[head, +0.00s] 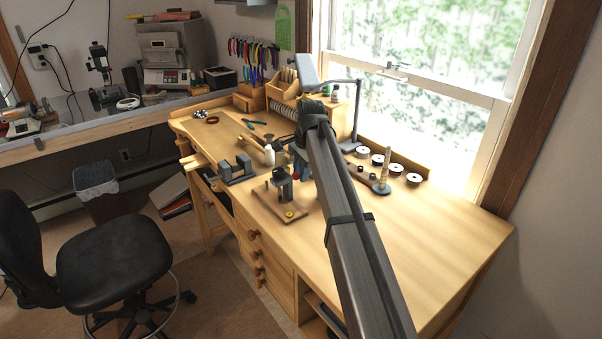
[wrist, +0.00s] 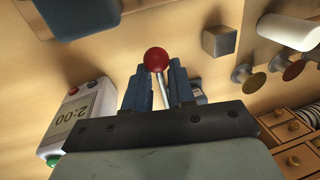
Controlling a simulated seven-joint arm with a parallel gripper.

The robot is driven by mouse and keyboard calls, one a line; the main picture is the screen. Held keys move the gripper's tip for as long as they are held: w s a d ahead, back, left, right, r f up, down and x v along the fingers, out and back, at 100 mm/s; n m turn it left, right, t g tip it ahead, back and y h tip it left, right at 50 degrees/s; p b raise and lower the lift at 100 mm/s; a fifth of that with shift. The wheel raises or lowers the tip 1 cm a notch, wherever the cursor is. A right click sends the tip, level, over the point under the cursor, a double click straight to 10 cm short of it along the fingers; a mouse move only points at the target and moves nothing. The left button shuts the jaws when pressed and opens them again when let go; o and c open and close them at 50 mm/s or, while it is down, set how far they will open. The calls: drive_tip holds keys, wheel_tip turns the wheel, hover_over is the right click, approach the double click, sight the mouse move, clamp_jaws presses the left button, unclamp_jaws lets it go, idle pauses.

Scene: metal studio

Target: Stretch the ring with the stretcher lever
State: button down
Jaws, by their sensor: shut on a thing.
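In the wrist view, my gripper (wrist: 158,82) has its two blue-grey fingers on either side of a metal lever rod (wrist: 163,92) with a red ball knob (wrist: 156,60). The jaws are shut on the lever, with the knob beyond the fingertips. In the head view, the red knob (head: 296,177) shows small at my gripper (head: 301,172), right beside a dark grey-green upright tool (head: 283,187) on a wooden board (head: 272,207). A small yellow round piece (head: 289,213) is at the board's front. I cannot make out the ring; my arm hides part of this area.
A grey vise-like block (head: 236,171) stands left of the board. White spools (head: 396,169) and a tapered ring stick (head: 384,176) stand at the right. A display box (wrist: 80,118) is close left in the wrist view. The front right bench is clear.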

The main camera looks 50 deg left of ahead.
drive_tip(key=shift+w+a+r, duration=0.1)
drive_tip(key=shift+w+r, duration=0.25)
drive_tip(key=shift+r, duration=0.45)
drive_tip(key=shift+w+a+r, duration=0.1)
drive_tip(key=shift+w+r, duration=0.25)
drive_tip(key=shift+r, duration=0.4)
drive_tip(key=w+r, duration=0.2)
drive_tip(key=shift+w+r, duration=0.2)
drive_tip(key=shift+r, duration=0.1)
drive_tip(key=shift+w+d+r, duration=0.1)
drive_tip(key=shift+w+r, duration=0.2)
drive_tip(key=shift+w, duration=0.4)
drive_tip(key=shift+w+f, duration=0.1)
drive_tip(key=shift+f, duration=0.05)
drive_tip(key=c, duration=1.5)
unclamp_jaws()
drive_tip(key=o, duration=0.5)
drive_tip(key=shift+d, duration=0.1)
drive_tip(key=shift+s, duration=0.2)
